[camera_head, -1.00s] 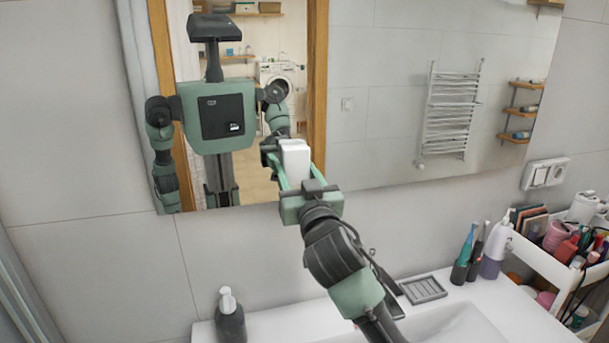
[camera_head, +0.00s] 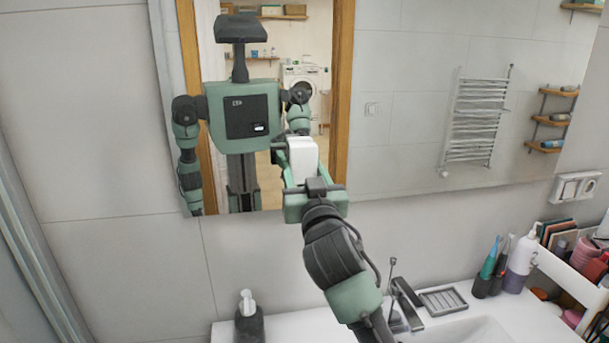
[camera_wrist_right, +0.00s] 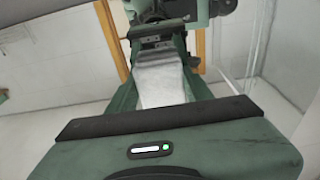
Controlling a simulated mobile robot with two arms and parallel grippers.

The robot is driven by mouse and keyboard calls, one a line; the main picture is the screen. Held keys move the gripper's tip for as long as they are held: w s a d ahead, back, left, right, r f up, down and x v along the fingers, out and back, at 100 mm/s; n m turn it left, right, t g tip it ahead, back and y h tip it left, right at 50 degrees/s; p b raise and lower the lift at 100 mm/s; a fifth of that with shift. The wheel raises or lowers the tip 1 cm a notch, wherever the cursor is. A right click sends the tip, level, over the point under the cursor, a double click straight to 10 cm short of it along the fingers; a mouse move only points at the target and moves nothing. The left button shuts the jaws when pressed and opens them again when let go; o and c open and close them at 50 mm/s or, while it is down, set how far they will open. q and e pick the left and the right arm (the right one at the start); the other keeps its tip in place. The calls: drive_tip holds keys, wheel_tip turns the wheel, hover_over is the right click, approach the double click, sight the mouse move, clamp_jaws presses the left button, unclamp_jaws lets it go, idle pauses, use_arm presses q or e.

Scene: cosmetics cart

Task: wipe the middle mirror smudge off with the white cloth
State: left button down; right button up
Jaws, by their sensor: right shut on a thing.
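My right gripper (camera_head: 303,158) is shut on the white cloth (camera_head: 302,150), which shows as a pale block between the green fingers. It is at the lower left part of the mirror (camera_head: 405,145), near its bottom edge. I cannot tell for sure whether the cloth touches the glass. In the right wrist view the cloth (camera_wrist_right: 160,78) lies between the fingers, with the reflected gripper just beyond it. No smudge can be made out; the middle one may be hidden behind the gripper or too faint. My left gripper is not directly in view.
Below are a washbasin counter (camera_head: 300,327), a dark soap dispenser (camera_head: 249,322), a tap (camera_head: 406,300), a soap dish (camera_head: 442,301) and toothbrushes in a holder (camera_head: 488,275). A cart (camera_head: 580,280) stands at the right. The wall socket (camera_head: 577,187) is beside the mirror.

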sight(329, 162)
drive_tip(key=shift+w+d+r+p, duration=0.1)
drive_tip(key=shift+w+d+p, duration=0.35)
drive_tip(key=shift+d, duration=1.05)
drive_tip(key=shift+w+d+f+p, duration=0.15)
drive_tip(key=shift+d+p, duration=0.45)
drive_tip(key=shift+d, duration=0.9)
drive_tip(key=shift+w+d+r+p, duration=0.15)
drive_tip(key=shift+w+d+p, duration=0.3)
drive_tip(key=shift+d, duration=1.05)
drive_tip(key=shift+d+p, duration=0.5)
drive_tip(key=shift+d, duration=0.7)
drive_tip(key=shift+a, duration=0.2)
drive_tip(key=shift+s+a, duration=0.25)
drive_tip(key=shift+a, duration=1.05)
drive_tip(key=shift+s+a, duration=0.2)
drive_tip(key=shift+a, duration=1.05)
drive_tip(key=shift+s+a+b, duration=0.2)
drive_tip(key=shift+a+b, duration=0.05)
drive_tip(key=shift+a, duration=0.75)
drive_tip(key=shift+s+a+b, duration=0.2)
drive_tip(key=shift+a, duration=0.85)
drive_tip(key=shift+s+a+b, duration=0.2)
drive_tip(key=shift+a+b, duration=0.05)
drive_tip(key=shift+a, duration=0.75)
drive_tip(key=shift+d, duration=0.1)
